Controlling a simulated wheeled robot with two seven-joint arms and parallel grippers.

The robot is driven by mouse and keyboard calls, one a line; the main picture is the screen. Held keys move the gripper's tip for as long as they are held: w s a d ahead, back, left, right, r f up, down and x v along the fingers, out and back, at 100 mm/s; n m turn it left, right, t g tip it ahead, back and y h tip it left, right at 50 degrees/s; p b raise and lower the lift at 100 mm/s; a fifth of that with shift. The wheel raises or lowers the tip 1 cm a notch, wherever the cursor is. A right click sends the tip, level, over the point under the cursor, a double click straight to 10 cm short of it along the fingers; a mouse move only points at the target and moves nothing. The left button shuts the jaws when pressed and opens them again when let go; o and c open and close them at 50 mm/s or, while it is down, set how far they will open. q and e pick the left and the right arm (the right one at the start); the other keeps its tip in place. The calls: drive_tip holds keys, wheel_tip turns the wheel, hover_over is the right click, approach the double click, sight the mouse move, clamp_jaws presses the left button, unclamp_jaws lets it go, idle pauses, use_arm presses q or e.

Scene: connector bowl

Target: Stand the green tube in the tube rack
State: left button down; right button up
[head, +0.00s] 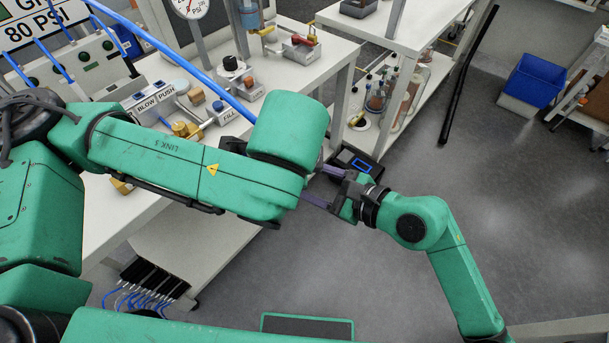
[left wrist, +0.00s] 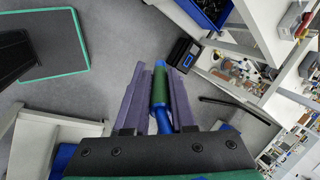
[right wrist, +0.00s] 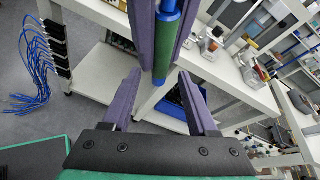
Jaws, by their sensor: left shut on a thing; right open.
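The green tube, with blue ends, stands out between my left gripper's purple fingers in the left wrist view (left wrist: 160,88). My left gripper (left wrist: 158,72) is shut on it. In the right wrist view the tube (right wrist: 165,45) hangs roughly upright, with a purple left finger beside it. Its lower blue end reaches down between my right fingertips. My right gripper (right wrist: 159,76) is open, with gaps on both sides of the tube. In the head view my right gripper (head: 322,186) points left at the left arm's end, which hides the tube and left gripper. I cannot make out the tube rack.
A white bench (head: 330,58) with fittings and valves lies at the upper left, partly under my left arm. A white shelf unit (head: 408,50) with bottles stands behind. A blue bin (head: 533,82) is at the upper right. Open grey floor (head: 480,165) surrounds my right arm.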

drive_tip(key=shift+w+a+f, duration=0.2)
drive_tip(key=shift+w+a, duration=0.1)
drive_tip(key=shift+a, duration=0.2)
clamp_jaws()
use_arm(q)
drive_tip(key=c, duration=0.7)
unclamp_jaws()
drive_tip(key=shift+s+d, duration=0.1)
use_arm(e)
drive_tip(key=shift+d, duration=0.1)
drive_tip(key=shift+r, duration=0.1)
